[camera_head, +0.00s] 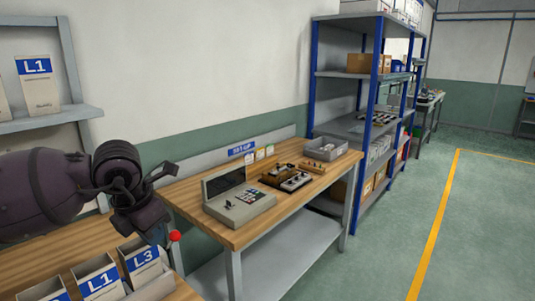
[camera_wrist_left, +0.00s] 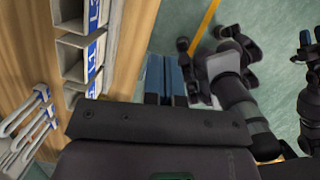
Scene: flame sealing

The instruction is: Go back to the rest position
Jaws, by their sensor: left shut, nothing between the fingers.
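My left gripper (camera_head: 160,236) hangs at the end of my dark left arm in the head view, above the wooden bench at the lower left. It is shut and empty. It is close to the bin marked L3 (camera_head: 142,262), apart from it as far as I can tell. In the left wrist view its fingers (camera_wrist_left: 167,80) point away from the camera, side by side.
Bins marked L1 (camera_head: 98,278) and L3 stand on the near bench. A set-up table (camera_head: 245,232) with a grey device (camera_head: 240,203) stands to the right. Blue-posted shelves (camera_head: 345,121) stand behind. The floor at right is clear.

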